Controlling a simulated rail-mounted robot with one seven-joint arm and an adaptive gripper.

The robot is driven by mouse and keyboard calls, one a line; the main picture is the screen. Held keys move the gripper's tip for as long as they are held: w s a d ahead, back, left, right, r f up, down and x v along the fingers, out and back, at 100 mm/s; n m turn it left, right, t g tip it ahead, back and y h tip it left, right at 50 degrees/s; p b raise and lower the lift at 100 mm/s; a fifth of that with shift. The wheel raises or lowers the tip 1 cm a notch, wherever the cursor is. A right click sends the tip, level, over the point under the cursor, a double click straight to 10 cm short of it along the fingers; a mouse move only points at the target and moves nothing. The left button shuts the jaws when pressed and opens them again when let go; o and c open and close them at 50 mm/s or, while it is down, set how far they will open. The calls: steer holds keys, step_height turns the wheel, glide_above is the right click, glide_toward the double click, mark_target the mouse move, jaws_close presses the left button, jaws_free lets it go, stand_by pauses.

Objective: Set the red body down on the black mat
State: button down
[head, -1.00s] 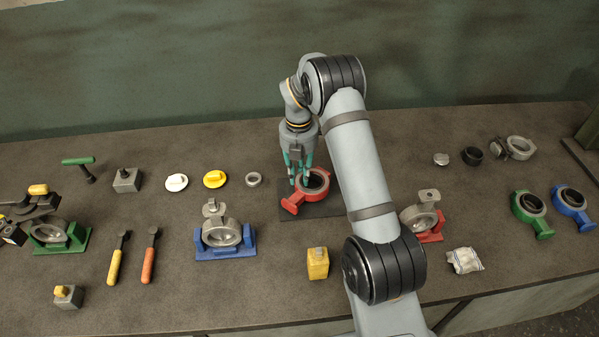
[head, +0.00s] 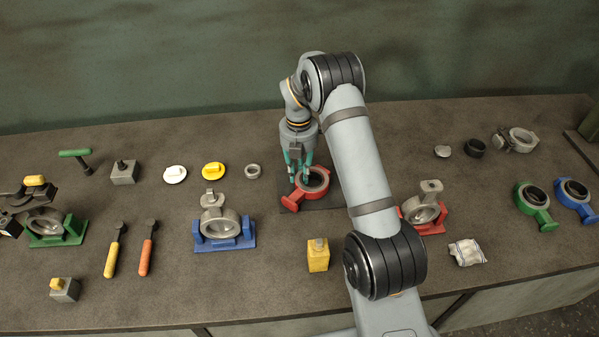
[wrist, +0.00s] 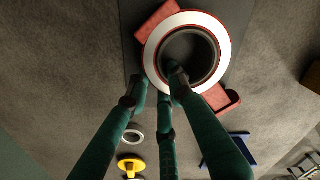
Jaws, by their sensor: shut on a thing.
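The red body (head: 317,192), a ring with a grey face and red lugs, is at the black mat (head: 325,206) in the head view. In the wrist view the red body (wrist: 158,20) covers much of the black mat (wrist: 243,28). My gripper (head: 298,181) points down, with its green fingers shut on the ring's near wall. The wrist view shows my gripper (wrist: 160,90) with fingertips inside and outside the ring. Whether the body touches the mat or hangs just above it, I cannot tell. My arm hides the mat's right part.
A blue holder (head: 238,243) with a casting stands to the left. A yellow block (head: 318,258) stands in front. A red holder (head: 434,228) with a casting is right of my arm. Green (head: 528,191) and blue (head: 580,208) bodies lie far right.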

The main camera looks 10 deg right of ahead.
steer(key=c, duration=1.5)
jaws_free()
steer(key=shift+f, duration=0.1)
steer(key=shift+o, duration=0.2)
steer(key=shift+s+f, duration=0.1)
steer(key=shift+s, duration=0.05)
step_height(320, 180, up, 12)
steer(key=shift+w, duration=0.2)
step_height(320, 180, down, 12)
steer(key=shift+s+r, duration=0.1)
steer(key=shift+r, duration=0.15)
steer(key=shift+r, duration=0.1)
